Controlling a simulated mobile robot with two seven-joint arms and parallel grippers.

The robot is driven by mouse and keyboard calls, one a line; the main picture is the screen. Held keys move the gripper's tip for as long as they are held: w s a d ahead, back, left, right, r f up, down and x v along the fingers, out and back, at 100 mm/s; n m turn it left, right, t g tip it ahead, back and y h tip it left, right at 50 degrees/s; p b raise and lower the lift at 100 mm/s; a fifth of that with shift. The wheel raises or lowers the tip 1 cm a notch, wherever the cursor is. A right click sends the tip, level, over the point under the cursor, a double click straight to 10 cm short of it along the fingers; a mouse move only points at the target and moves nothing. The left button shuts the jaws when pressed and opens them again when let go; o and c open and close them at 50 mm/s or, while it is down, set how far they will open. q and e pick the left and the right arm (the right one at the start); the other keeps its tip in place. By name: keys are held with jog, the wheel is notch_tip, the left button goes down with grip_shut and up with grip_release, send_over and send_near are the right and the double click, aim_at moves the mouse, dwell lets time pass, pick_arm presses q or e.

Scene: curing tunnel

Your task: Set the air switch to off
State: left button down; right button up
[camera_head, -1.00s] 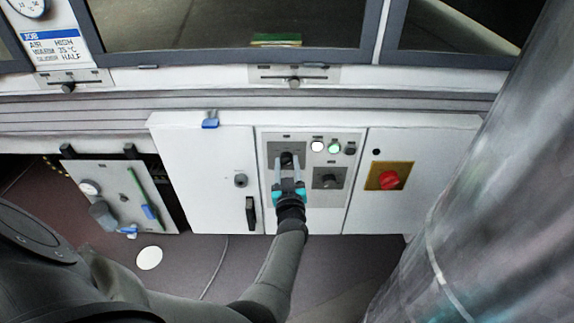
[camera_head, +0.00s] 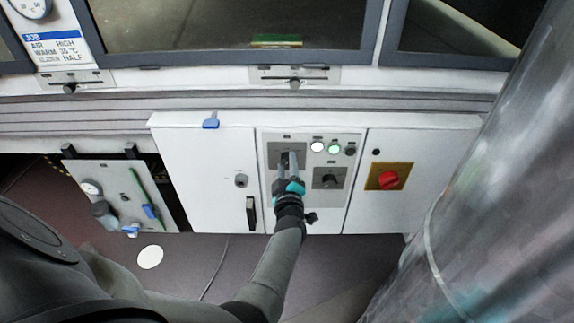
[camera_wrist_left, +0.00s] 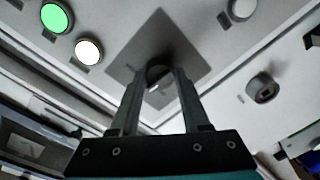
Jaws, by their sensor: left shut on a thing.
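My left gripper (camera_head: 289,160) is shut on a dark rotary knob on the middle panel of the white cabinet. The knob sits on a square grey plate (camera_head: 299,149), up and left of a second knob. In the left wrist view the two fingers of my gripper (camera_wrist_left: 159,82) are on either side of the knob (camera_wrist_left: 158,74), which shows between their tips. The label above the plate is too small to read, and the knob's pointer is hidden, so its setting cannot be told. My right gripper is not in view.
The second dark knob (camera_head: 328,181) is close on the right. Above it are a white lamp (camera_head: 317,146), a lit green lamp (camera_head: 334,149) and a dark button (camera_head: 350,150). A red knob on a yellow plate (camera_head: 388,179) is further right. A job card (camera_head: 52,45) hangs at upper left.

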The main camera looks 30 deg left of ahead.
pick_arm(q)
jog(key=shift+r+n, duration=0.1)
jog(key=shift+n, duration=1.7)
jog(key=shift+n+h+b, duration=0.3)
jog(key=shift+n+b, duration=0.05)
jog(key=shift+n, duration=0.45)
jog(key=n+b, duration=0.1)
jog(key=n, duration=0.2)
jog(key=shift+n, duration=0.3)
jog(key=shift+a+n, duration=0.1)
jog(key=shift+n, duration=0.8)
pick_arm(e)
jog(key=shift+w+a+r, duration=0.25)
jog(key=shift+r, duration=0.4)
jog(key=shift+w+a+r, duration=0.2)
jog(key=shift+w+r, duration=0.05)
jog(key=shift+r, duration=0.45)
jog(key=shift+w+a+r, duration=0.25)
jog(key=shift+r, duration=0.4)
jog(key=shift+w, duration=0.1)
pick_arm(q)
jog(key=shift+c, duration=1.9)
grip_release()
